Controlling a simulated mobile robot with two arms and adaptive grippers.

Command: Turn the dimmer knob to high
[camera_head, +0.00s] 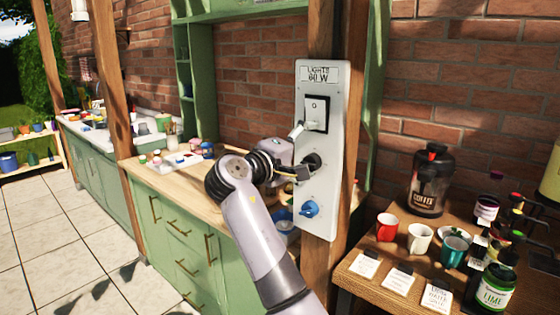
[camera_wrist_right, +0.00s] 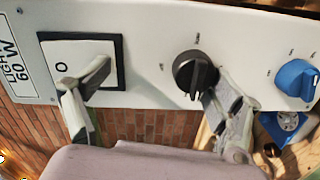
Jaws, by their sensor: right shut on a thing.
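A white control panel (camera_head: 320,215) labelled "LIGHTS 60 W" is fixed to a wooden post. It carries a switch (camera_head: 317,112) at the top, a round black knob (camera_head: 313,160) in the middle and a blue knob (camera_head: 310,209) below. There one finger touches the knob's right side; the other finger lies toward the switch (camera_wrist_right: 82,62). The marks around the knob are too small to read. My left gripper is not in view.
In the wrist view the blue knob (camera_wrist_right: 296,79) is close beside the right finger. A green counter (camera_head: 165,225) stands left of the post. A wooden table (camera_head: 375,290) at right holds mugs, cards and a coffee jar (camera_head: 430,185). Paving at lower left is clear.

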